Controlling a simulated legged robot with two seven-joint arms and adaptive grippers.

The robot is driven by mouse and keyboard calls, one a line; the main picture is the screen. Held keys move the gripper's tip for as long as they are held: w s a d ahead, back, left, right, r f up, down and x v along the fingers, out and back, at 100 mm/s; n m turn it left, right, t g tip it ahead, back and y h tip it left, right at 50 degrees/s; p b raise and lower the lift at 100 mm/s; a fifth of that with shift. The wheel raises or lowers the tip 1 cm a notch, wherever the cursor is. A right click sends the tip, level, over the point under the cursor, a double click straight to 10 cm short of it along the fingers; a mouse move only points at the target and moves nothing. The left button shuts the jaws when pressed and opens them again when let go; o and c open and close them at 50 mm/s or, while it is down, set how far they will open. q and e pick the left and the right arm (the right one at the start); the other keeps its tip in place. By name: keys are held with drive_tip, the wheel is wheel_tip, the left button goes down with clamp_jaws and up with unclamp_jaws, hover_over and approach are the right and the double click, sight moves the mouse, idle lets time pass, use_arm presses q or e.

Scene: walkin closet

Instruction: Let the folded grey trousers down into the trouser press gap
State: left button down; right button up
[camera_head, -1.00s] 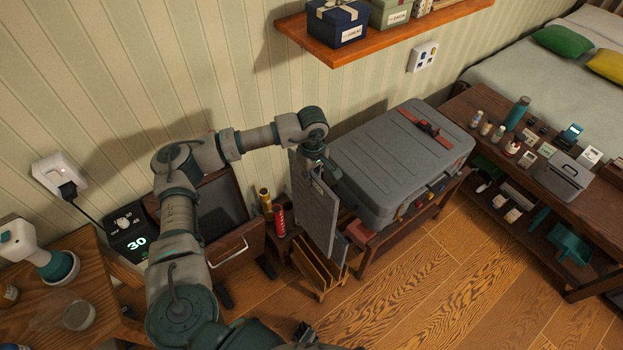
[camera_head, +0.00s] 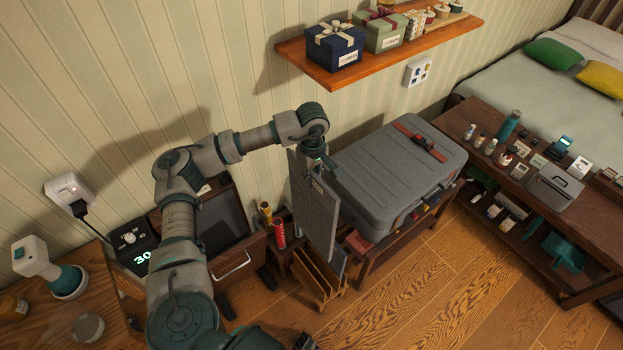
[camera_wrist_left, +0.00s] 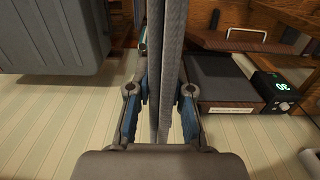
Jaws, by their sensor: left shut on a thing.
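The folded grey trousers (camera_head: 315,208) hang upright from my left gripper (camera_head: 318,158), beside the suitcase and above the floor. In the left wrist view, the left gripper (camera_wrist_left: 160,92) is shut on the trousers (camera_wrist_left: 171,55), with a blue-padded finger on each side. The trouser press (camera_head: 234,258) stands against the wall to the left of the trousers, its front tilted out and a dark opening showing. It also shows in the left wrist view (camera_wrist_left: 222,80), apart from the trousers. My arm covers part of the press. My right gripper is not seen.
A grey suitcase (camera_head: 395,170) on a low bench is close to the right of the trousers. A wooden rack (camera_head: 318,282) stands on the floor below them. Red and yellow cylinders (camera_head: 279,232) stand between press and trousers. A shelf (camera_head: 385,52) juts out above.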

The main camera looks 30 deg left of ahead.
use_arm(q)
wheel_tip(320, 180, up, 19)
drive_tip(key=p, duration=1.1)
drive_tip(key=shift+f, duration=0.2)
